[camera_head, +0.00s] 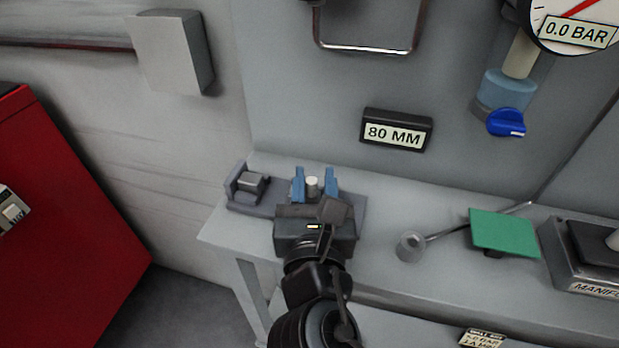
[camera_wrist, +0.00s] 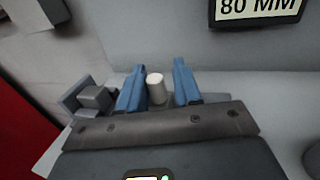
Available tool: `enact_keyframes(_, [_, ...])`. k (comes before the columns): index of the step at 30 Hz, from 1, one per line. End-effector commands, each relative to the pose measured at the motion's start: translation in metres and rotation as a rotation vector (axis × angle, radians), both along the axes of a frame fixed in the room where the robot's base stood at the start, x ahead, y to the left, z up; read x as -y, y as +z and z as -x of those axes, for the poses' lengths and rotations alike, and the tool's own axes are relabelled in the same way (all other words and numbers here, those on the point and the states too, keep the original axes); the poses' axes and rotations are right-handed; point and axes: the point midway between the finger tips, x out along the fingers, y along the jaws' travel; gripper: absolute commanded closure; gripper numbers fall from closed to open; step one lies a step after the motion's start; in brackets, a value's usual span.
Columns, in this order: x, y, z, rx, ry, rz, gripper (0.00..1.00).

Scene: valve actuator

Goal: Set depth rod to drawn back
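A pale, upright round peg (camera_head: 312,187), which may be the depth rod's handle, stands on a dark grey slide base (camera_head: 262,211) at the left end of the bench. My gripper (camera_head: 314,184) is open, with one blue finger on each side of the peg. In the wrist view, the peg (camera_wrist: 156,88) shows between the two fingers of my gripper (camera_wrist: 158,84), with a gap at the right finger; contact on the left is unclear. A grey block (camera_head: 251,183) sits at the base's left end. My gripper's body hides the base's near middle. A sign (camera_head: 396,131) reads 80 MM.
A green plate (camera_head: 504,232) and a small grey cup-shaped part (camera_head: 410,246) with a rod are on the bench to the right. A manifold box (camera_head: 585,262) stands farther right. A blue knob (camera_head: 506,123) and a gauge (camera_head: 575,22) reading 0.0 BAR are on the panel.

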Motion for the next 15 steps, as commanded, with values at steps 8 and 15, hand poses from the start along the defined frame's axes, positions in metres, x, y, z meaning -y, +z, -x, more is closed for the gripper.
enact_keyframes(8, [0.000,0.000,-0.001,0.001,0.000,-0.001,0.60])
enact_keyframes(15, [-0.002,0.000,0.014,0.001,0.003,-0.001,0.60])
